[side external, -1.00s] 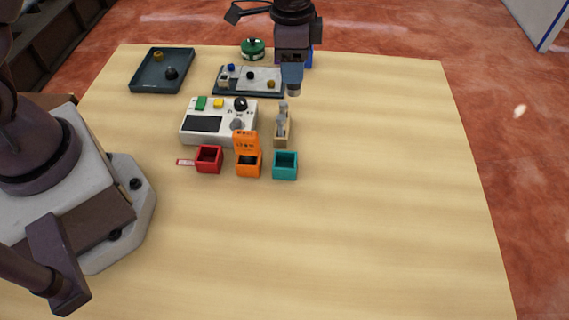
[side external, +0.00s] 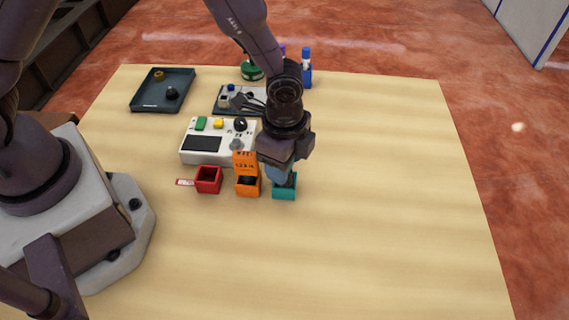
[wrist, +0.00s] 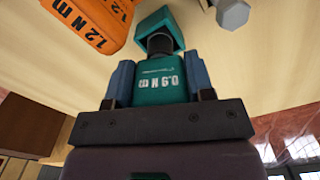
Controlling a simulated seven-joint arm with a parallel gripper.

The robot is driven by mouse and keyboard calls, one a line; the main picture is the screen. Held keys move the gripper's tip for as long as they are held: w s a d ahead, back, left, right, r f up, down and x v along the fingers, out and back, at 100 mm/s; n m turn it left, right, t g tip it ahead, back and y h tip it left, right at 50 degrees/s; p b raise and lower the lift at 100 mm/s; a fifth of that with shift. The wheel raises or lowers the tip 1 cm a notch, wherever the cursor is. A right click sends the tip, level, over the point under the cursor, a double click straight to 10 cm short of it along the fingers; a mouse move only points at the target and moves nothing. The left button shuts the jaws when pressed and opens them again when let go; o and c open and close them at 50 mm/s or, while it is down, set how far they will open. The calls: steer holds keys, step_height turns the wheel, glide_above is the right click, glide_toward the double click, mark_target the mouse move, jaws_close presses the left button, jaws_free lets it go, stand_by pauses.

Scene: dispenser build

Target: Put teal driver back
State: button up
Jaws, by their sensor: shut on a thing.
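My gripper (side external: 282,172) points down over the teal holder (side external: 284,193) near the front of the row of holders. In the wrist view my gripper (wrist: 160,80) is shut on the teal driver (wrist: 160,87), a teal block with white "N m" lettering, its two blue-grey fingers on either side. The driver's dark neck lies at the mouth of the teal holder, which also shows in the wrist view (wrist: 158,20). I cannot tell how far it is inside. In the side view my gripper hides most of the driver.
Close on the left stands an orange holder (side external: 248,188) with an orange lettered piece (side external: 245,160) above it, then a red holder (side external: 208,180). A white device (side external: 203,143) is behind. A dark tray (side external: 150,103) stands at the back left. The table's right side is clear.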

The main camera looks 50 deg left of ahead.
steer(key=shift+f, duration=0.7)
steer(key=o, duration=1.2)
steer(key=shift+f, duration=0.1)
